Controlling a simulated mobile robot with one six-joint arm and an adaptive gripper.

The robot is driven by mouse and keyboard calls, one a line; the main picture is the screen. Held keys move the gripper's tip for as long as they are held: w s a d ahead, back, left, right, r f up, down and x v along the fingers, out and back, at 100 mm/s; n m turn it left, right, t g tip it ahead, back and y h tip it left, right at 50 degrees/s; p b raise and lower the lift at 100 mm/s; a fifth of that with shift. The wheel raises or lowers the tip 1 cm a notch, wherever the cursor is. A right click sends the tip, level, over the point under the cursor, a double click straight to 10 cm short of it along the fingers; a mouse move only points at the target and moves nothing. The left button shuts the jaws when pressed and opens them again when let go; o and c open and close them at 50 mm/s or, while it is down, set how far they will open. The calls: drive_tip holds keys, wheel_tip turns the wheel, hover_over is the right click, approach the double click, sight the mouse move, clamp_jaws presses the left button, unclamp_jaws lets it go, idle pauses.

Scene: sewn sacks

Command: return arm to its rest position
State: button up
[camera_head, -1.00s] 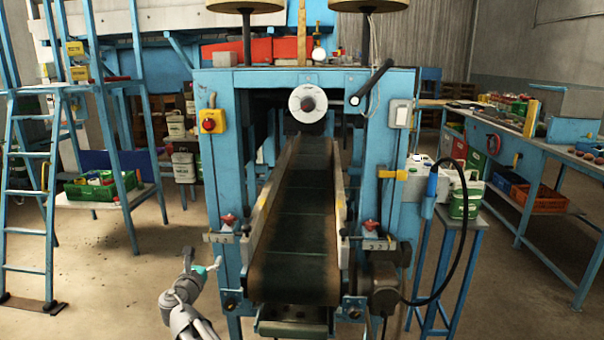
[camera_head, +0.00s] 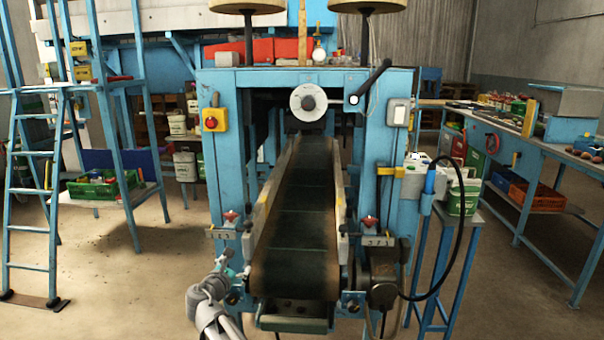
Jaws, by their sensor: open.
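My arm shows at the bottom, left of centre, as a grey and white link reaching up from the lower edge. My gripper (camera_head: 228,262) is at its upper end, small and partly lost against the blue frame and the left foot of the conveyor. I see nothing held in it. The sewing machine's blue frame (camera_head: 222,160) stands right behind it, and the dark conveyor belt (camera_head: 295,220) runs away from me to its right. I cannot tell the gap between my gripper and the frame.
A motor (camera_head: 383,280) and a hanging black cable stand at the conveyor's right. A blue ladder (camera_head: 30,205) is at the left, a workbench (camera_head: 520,165) at the right. Open concrete floor (camera_head: 120,285) lies left of my arm.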

drive_tip(key=s+d+f+m+g+h, duration=0.1)
drive_tip(key=s+d+f+m+g, duration=0.15)
drive_tip(key=d+m, duration=0.4)
drive_tip(key=s+d+f+m+g, duration=0.1)
drive_tip(key=d+f+m+g, duration=0.25)
drive_tip(key=d, duration=0.65)
drive_tip(key=s+d+f+m+g+h, duration=0.1)
drive_tip(key=s+d+f+m+g, duration=0.1)
drive_tip(key=d+f+m, duration=0.45)
drive_tip(key=s+d+f+m+g+y, duration=0.3)
drive_tip(key=s+d+m+g+y, duration=0.4)
drive_tip(key=s+d+m, duration=0.8)
wheel_tip(320, 180, up, 19)
drive_tip(key=a+n+g+h+p, duration=0.1)
drive_tip(key=a+p, duration=0.1)
drive_tip(key=p, duration=1.8)
drive_tip(key=shift+s+r, duration=0.15)
drive_tip(key=shift+s, duration=0.2)
